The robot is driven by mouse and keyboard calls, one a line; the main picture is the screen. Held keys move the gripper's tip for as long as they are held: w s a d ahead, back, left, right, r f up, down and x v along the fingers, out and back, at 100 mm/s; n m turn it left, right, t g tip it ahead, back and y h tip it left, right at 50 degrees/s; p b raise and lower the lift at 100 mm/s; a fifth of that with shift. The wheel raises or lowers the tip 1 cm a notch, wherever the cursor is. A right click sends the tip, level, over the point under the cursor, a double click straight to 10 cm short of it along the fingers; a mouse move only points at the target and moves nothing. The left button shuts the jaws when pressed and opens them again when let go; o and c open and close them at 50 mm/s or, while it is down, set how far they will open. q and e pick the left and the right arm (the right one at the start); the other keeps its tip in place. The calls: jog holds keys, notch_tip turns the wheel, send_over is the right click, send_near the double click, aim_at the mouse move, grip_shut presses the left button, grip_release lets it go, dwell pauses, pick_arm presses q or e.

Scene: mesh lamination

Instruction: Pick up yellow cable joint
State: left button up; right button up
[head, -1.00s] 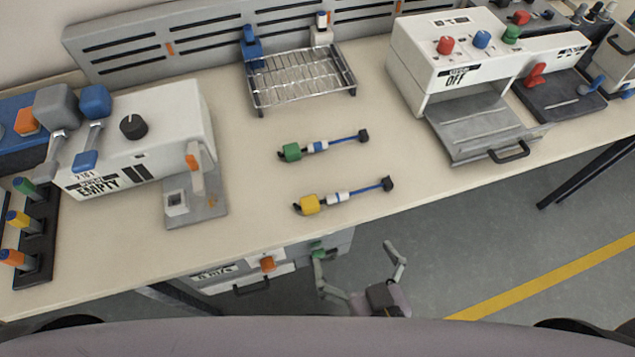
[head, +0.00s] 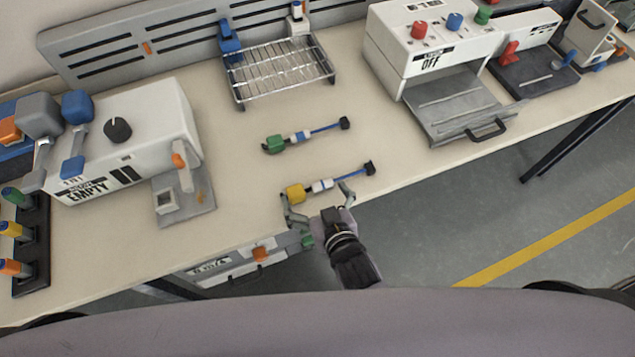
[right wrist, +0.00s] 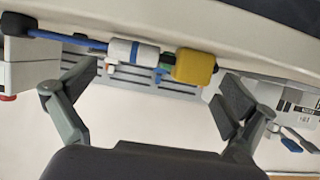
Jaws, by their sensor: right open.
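The yellow cable joint (head: 294,193) lies near the front edge of the table, with a white sleeve (head: 322,185) and a blue cable (head: 349,174) running to the right to a black end. My right gripper (head: 317,200) is open at the table's front edge, just in front of the joint. Its fingers are spread toward the yellow and blue ends. In the right wrist view the yellow joint (right wrist: 194,66) and white sleeve show ahead of the open fingers (right wrist: 155,95), with no finger clearly closed on it. My left gripper is not in view.
A green cable joint (head: 275,143) lies behind the yellow one. A wire rack (head: 280,72) stands farther back. A white machine (head: 130,135) is on the left and a white unit with a lowered grey tray (head: 460,110) on the right. Bare table surrounds the joints.

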jog(key=shift+x, duration=0.95)
jog(key=shift+s, duration=0.1)
jog(key=c, duration=1)
